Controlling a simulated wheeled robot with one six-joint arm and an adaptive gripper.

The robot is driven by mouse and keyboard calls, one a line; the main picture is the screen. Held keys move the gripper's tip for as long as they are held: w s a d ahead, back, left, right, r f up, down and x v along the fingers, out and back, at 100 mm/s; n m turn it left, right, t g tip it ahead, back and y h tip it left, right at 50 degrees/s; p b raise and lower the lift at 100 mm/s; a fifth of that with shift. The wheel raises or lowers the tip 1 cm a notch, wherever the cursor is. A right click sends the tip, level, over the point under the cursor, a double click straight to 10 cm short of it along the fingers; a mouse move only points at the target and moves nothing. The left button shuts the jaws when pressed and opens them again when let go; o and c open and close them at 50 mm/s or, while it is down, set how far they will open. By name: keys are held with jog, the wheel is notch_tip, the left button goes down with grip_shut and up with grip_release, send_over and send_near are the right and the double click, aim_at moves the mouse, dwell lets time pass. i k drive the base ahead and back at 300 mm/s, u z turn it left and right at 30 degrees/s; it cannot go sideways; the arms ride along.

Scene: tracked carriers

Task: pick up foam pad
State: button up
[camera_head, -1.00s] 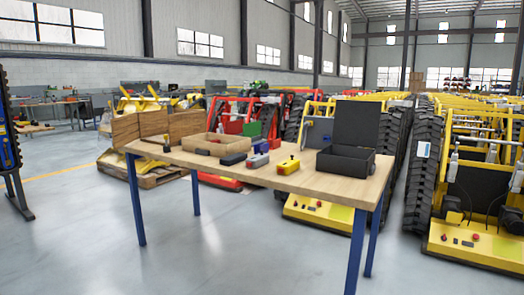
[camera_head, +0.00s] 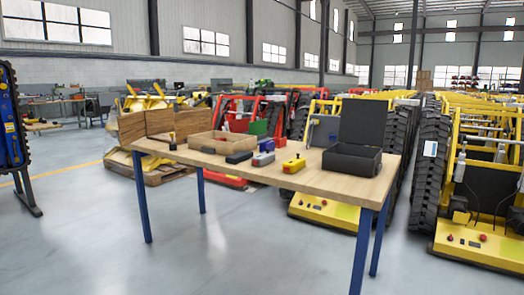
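A wooden table (camera_head: 325,185) with blue legs stands ahead of me. On it, a dark flat block (camera_head: 239,157) lies in front of a shallow wooden tray (camera_head: 200,145). A blue object (camera_head: 263,159) and a yellow block with a red part (camera_head: 294,164) lie to its right. An open black case (camera_head: 350,160) stands at the right end with its lid up. I cannot tell which of these, if any, is the foam pad; the items are small at this distance. My gripper is not in view.
Tracked yellow carriers (camera_head: 485,245) fill the right side and back. A blue and black upright track (camera_head: 12,130) is at far left. The grey floor (camera_head: 90,250) in front is clear.

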aim_at(235, 159)
jog(key=u, duration=0.05)
jog(key=i, duration=1.6)
